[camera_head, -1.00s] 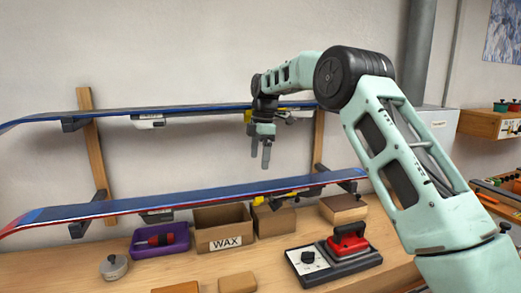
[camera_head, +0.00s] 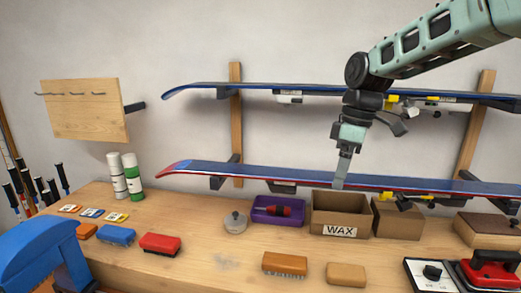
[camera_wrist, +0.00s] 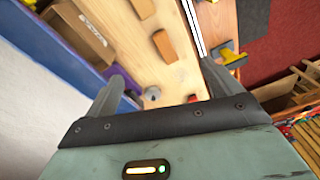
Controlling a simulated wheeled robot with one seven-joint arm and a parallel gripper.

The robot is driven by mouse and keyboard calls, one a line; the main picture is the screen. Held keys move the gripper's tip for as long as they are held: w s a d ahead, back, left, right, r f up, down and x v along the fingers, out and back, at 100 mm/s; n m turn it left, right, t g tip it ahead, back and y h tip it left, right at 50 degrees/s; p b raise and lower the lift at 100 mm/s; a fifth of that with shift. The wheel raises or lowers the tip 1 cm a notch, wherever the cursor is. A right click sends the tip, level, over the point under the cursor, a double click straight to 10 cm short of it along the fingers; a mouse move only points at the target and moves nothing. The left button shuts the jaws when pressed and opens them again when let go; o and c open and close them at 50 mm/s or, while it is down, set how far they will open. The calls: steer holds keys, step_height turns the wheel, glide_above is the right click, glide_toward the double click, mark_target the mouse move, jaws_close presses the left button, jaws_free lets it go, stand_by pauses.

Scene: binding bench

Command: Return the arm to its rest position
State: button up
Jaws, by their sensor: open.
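My gripper (camera_head: 342,172) hangs below the upper ski in the head view, fingers pointing down. In that picture its fingertips overlap the lower ski, above the open WAX box (camera_head: 340,225). I cannot tell the depth gap there. In the wrist view my gripper (camera_wrist: 165,78) shows two fingers spread apart with nothing held between them. My arm reaches in from the upper right.
The upper ski (camera_head: 300,90) and lower ski (camera_head: 230,171) lie on wall brackets near my gripper. The bench (camera_head: 205,275) holds a purple tray (camera_head: 263,217), brushes, a red iron (camera_head: 495,268) and two bottles. A blue object (camera_head: 45,255) is at lower left.

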steer(key=s+a+f+m, duration=0.1)
steer(key=s+a+f, duration=0.1)
steer(key=s, duration=0.6)
steer(key=s+a+f+m+b, duration=0.1)
steer(key=s+f, duration=0.3)
steer(key=s, duration=0.5)
steer(key=s+a+f+m, duration=0.1)
steer(key=s+a+f, duration=0.2)
steer(key=s, duration=0.5)
steer(key=shift+s+a+m+h, duration=0.15)
steer(key=shift+a+m+h, duration=0.15)
steer(key=shift+a+m, duration=0.1)
steer(key=shift+m, duration=0.6)
steer(key=s+f, duration=0.1)
steer(key=s, duration=0.1)
steer(key=s+d+f, duration=0.1)
steer(key=s, duration=0.1)
steer(key=s+d+f, duration=0.1)
steer(key=s, duration=0.1)
steer(key=shift+s+d+b, duration=0.1)
steer(key=shift+s+b, duration=0.2)
steer(key=shift+b, duration=0.1)
steer(key=shift+c, duration=0.2)
